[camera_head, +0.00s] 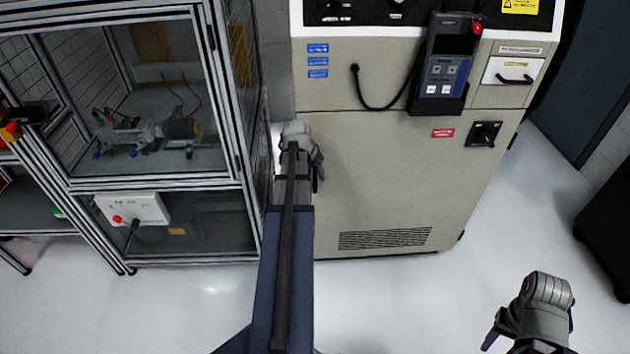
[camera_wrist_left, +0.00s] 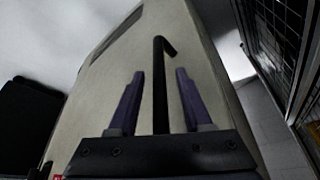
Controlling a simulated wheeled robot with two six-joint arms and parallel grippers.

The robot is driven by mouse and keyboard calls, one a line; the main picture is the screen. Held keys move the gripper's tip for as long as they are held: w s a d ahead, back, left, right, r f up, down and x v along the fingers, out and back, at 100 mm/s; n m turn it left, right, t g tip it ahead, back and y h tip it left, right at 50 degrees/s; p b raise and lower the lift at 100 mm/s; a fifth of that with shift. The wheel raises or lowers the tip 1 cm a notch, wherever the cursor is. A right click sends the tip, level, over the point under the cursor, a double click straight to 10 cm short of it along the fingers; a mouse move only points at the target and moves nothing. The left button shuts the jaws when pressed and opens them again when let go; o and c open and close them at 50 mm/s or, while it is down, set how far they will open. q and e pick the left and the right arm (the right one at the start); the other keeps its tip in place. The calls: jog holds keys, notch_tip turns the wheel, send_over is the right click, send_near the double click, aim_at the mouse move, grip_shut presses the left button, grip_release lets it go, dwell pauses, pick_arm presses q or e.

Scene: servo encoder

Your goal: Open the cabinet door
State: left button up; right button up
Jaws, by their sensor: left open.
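The beige cabinet door (camera_head: 385,185) stands upright in the middle of the head view and looks closed. It fills much of the left wrist view (camera_wrist_left: 120,65) too. A black bar handle (camera_wrist_left: 160,85) with a bent end stands out from the door in the left wrist view. My left gripper (camera_head: 316,178) is at the door's left edge, partly hidden by its own wrist. In the left wrist view its two fingers (camera_wrist_left: 158,100) are apart, one on each side of the handle. In the head view the handle is hidden. My right gripper (camera_head: 531,338) hangs low at the right, away from the cabinet.
A framed glass enclosure (camera_head: 228,110) stands close on the left. A control pendant (camera_head: 445,65) with a looped cable (camera_head: 365,95) hangs on the cabinet's upper front, above a black rotary switch (camera_head: 484,134). The pale floor (camera_head: 400,300) before the cabinet is clear. A black object (camera_head: 610,215) stands far right.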

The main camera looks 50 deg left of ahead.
pick_arm(q)
jog(key=shift+w+f, duration=0.15)
jog(key=shift+f, duration=0.2)
grip_shut()
dwell(1.2)
